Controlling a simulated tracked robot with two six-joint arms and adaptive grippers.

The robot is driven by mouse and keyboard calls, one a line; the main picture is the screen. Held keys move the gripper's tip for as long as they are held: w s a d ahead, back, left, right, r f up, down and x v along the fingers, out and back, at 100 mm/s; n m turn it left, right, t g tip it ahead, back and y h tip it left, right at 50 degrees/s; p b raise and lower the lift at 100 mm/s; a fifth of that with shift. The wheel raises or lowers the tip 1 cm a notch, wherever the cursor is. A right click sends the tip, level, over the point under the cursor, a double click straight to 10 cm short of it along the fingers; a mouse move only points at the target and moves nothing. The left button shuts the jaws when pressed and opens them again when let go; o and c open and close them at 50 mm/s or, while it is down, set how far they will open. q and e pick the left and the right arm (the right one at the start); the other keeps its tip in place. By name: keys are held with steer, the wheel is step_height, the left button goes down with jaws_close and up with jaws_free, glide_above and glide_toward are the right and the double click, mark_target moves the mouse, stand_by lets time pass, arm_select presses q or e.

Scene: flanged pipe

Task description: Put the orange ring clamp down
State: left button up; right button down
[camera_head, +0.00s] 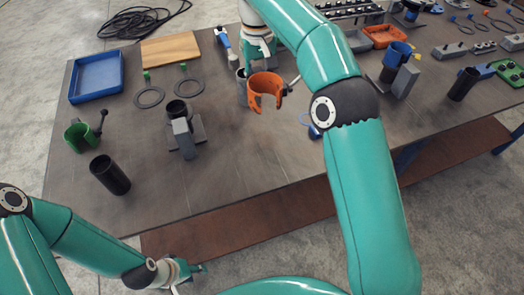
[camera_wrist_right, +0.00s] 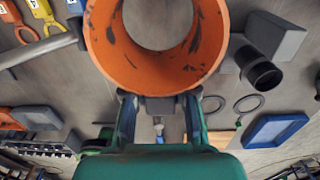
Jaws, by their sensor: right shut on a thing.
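The orange ring clamp (camera_head: 264,92) is a worn open ring with a lever (camera_head: 293,84) on its right. It shows large in the right wrist view (camera_wrist_right: 150,80). My right gripper (camera_head: 260,66) is shut on its near wall; both fingers (camera_wrist_right: 158,100) show at the clamp's edge in the wrist view. The clamp is over the middle of the table (camera_head: 235,150); its height above the top is hard to judge. My left gripper (camera_head: 194,271) is low, off the table's front edge, apart from any object; its opening is too small to tell.
A grey block holding a black pipe (camera_head: 183,135), a black pipe (camera_head: 110,175) and a green clamp (camera_head: 82,134) stand left. A blue tray (camera_head: 97,76) is back left. Bare table lies in front of the clamp.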

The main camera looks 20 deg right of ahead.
steer(key=shift+s+a+r+b, duration=0.1)
steer(key=shift+a+r+b, duration=0.15)
steer(key=shift+r+b, duration=0.15)
steer(key=shift+s+f+b, duration=0.1)
steer(key=shift+f+b, duration=0.2)
steer(key=shift+f, duration=0.1)
step_height(320, 180, down, 6)
steer(key=r+b, duration=0.1)
steer(key=b, duration=0.4)
glide_above(258, 138)
step_height(258, 138, down, 9)
steer(key=shift+r, duration=0.2)
steer(key=shift+f, duration=2.55)
steer(key=c, duration=0.9)
jaws_free()
steer(key=shift+f, duration=0.1)
